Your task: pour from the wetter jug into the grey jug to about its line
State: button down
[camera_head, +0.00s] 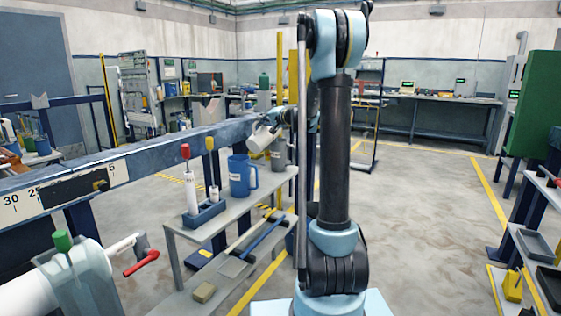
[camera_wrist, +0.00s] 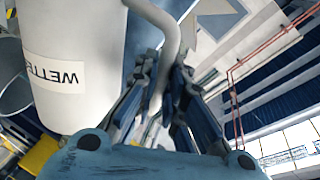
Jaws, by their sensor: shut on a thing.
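The wetter jug (camera_head: 260,138) is white and tilted, with its mouth toward the lower right, above the grey jug (camera_head: 278,156). In the wrist view the wetter jug (camera_wrist: 75,50) fills the upper left, with part of its label readable. My gripper (camera_head: 287,117) is shut on its handle; in the wrist view the fingers (camera_wrist: 160,95) close around the handle's lower part. The grey jug stands upright on the shelf, partly hidden by the white jug. A grey rounded shape at the left edge of the wrist view may be its rim. No stream, fill level or line can be made out.
A blue jug (camera_head: 239,177) stands on the same shelf (camera_head: 225,212), left of the grey jug. A blue holder (camera_head: 204,214) with a red-topped white cylinder stands nearer. A long rail (camera_head: 140,150) runs behind the shelf. Open floor lies to the right.

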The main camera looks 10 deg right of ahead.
aim_at(256, 134)
jog(key=shift+w+d+r, duration=0.1)
dwell(0.4)
jog(key=shift+w+d+r+m, duration=0.2)
jog(key=shift+r+m, duration=0.1)
jog(key=shift+m, duration=0.1)
dwell(0.9)
jog(key=shift+s+a+f+n+t, duration=0.1)
jog(key=shift+s+a+f+n, duration=0.25)
jog(key=shift+f+n, duration=0.2)
jog(key=shift+s+a+f+n+t, duration=0.1)
jog(key=shift+s+a+f+n, duration=0.2)
jog(key=shift+f+n, duration=0.25)
jog(key=shift+s+a+f+n+t, duration=0.1)
jog(key=shift+s+a+f+n, duration=0.3)
jog(key=shift+f, duration=0.3)
jog(key=shift+s+a+f+n+t, duration=0.25)
jog(key=shift+f+n, duration=0.1)
jog(key=shift+n, duration=0.4)
jog(key=shift+s+a+f+n+t, duration=0.2)
jog(key=shift+f+n, duration=0.15)
jog(key=shift+n, duration=0.4)
